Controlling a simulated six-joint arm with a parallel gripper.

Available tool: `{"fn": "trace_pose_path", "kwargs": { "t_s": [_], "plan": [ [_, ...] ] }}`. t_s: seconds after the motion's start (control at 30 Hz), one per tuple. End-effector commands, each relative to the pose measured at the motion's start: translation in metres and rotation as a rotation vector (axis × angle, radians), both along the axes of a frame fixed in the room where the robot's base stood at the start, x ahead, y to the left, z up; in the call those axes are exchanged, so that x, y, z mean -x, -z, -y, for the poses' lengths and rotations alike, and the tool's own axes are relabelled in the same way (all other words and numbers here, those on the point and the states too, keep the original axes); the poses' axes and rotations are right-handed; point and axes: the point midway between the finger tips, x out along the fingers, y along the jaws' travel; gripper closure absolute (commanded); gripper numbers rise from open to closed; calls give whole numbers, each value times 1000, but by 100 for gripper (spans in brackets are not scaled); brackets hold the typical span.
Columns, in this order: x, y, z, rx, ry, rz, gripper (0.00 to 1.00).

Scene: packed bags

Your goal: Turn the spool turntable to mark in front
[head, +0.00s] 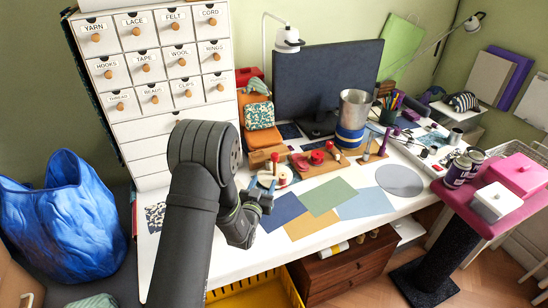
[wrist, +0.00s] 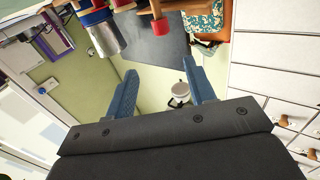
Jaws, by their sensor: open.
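A pale round disc with a red-topped peg, apparently the spool turntable (head: 267,181), sits at the left of the wooden pieces on the white desk. My gripper (head: 262,196) is just in front of it, partly covering it; I cannot tell whether they touch. In the wrist view my gripper (wrist: 160,68) has its two blue fingers wide apart with nothing between them. The turntable cannot be made out there. I cannot make out a mark on it.
Wooden stands with red spools (head: 317,157) and a silver-and-blue jar (head: 352,112) stand to the right and behind. A dark monitor (head: 325,80) and a white drawer cabinet (head: 150,75) rise behind. Coloured sheets (head: 328,196) lie flat on the desk's front right.

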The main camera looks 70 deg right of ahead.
Motion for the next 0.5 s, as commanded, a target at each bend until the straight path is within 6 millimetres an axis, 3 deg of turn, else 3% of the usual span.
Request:
{"fn": "trace_pose_path", "kwargs": {
  "t_s": [0.1, 0.3, 0.5],
  "plan": [
    [11, 1, -4, -13, -58, 1, 50],
    [15, 3, -7, -24, -104, 4, 50],
    [9, 3, 14, -23, -106, 4, 50]
  ]
}}
